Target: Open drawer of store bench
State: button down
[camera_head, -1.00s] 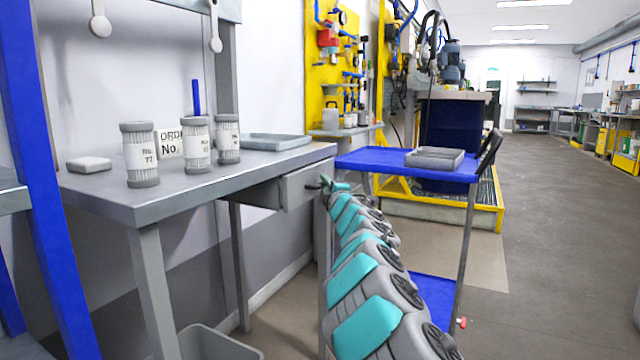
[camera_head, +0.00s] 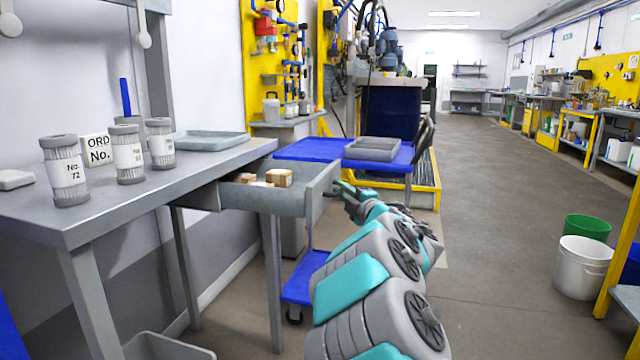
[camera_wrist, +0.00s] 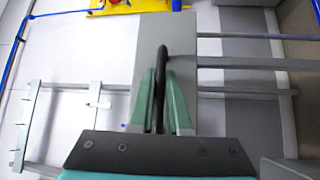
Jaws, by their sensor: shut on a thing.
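The store bench (camera_head: 110,200) stands at the left with its grey top. Its drawer (camera_head: 292,203) is pulled out from the bench's right end and shows small brown and white boxes (camera_head: 279,178) inside. My gripper (camera_head: 340,187) is at the drawer front in the head view, and my arm reaches to it from below. In the wrist view my gripper's green fingers (camera_wrist: 160,100) are closed around the dark bar handle (camera_wrist: 162,62) on the grey drawer front (camera_wrist: 182,30). The handle is mostly hidden by my gripper in the head view.
Several labelled canisters (camera_head: 127,154), a sign (camera_head: 97,149) and a grey tray (camera_head: 208,141) stand on the bench top. A blue cart (camera_head: 300,150) stands just behind the drawer. A white bucket (camera_head: 582,267) and a green bucket (camera_head: 587,229) stand at the right. The floor between is clear.

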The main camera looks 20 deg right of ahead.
jog(key=shift+s+d, duration=0.35)
jog(key=shift+d, duration=0.2)
jog(key=shift+s+d, duration=0.35)
jog(key=shift+d, duration=0.2)
jog(key=c, duration=1.2)
grip_release()
jog(key=shift+s+d+f, duration=0.15)
jog(key=shift+s+d, duration=0.05)
jog(key=shift+s, duration=1.05)
jog(key=shift+s+d+f, duration=0.15)
jog(key=shift+s+f, duration=0.05)
jog(key=shift+s, duration=1.1)
jog(key=shift+s+d+f, duration=0.15)
jog(key=shift+s+d, duration=0.05)
jog(key=shift+s, duration=1.05)
